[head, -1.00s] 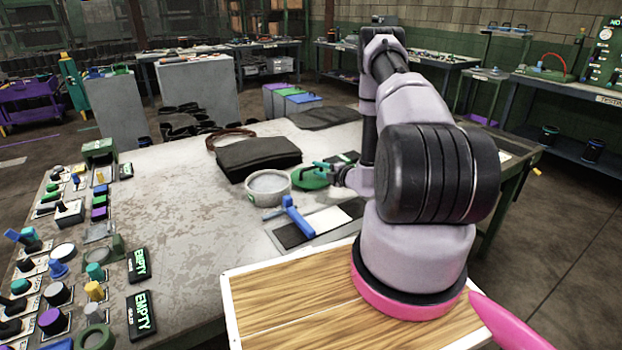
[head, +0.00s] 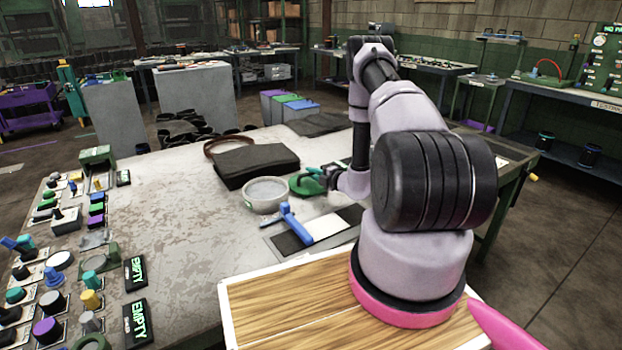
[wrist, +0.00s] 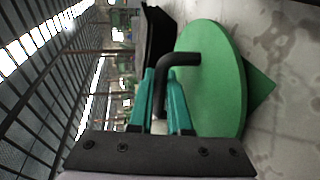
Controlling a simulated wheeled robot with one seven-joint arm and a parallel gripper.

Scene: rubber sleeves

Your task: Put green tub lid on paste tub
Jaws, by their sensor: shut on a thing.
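The green tub lid (head: 304,187) is a round disc beside the paste tub, to its right. In the wrist view the lid (wrist: 218,85) has a black bent handle (wrist: 178,60). My gripper (head: 326,175) is shut on this handle, with its teal fingers (wrist: 162,88) on either side. I cannot tell whether the lid is lifted or still rests on what is below it. The paste tub (head: 266,205) is a pale, round, low tub standing open on the table. Its inside looks grey.
A dark bag (head: 256,165) lies behind the tub. A blue-handled tool (head: 287,213) lies in front, near a black and white mat (head: 322,229). A green corner (wrist: 261,85) shows past the lid. The worn tabletop (head: 180,220) is clear left of the tub.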

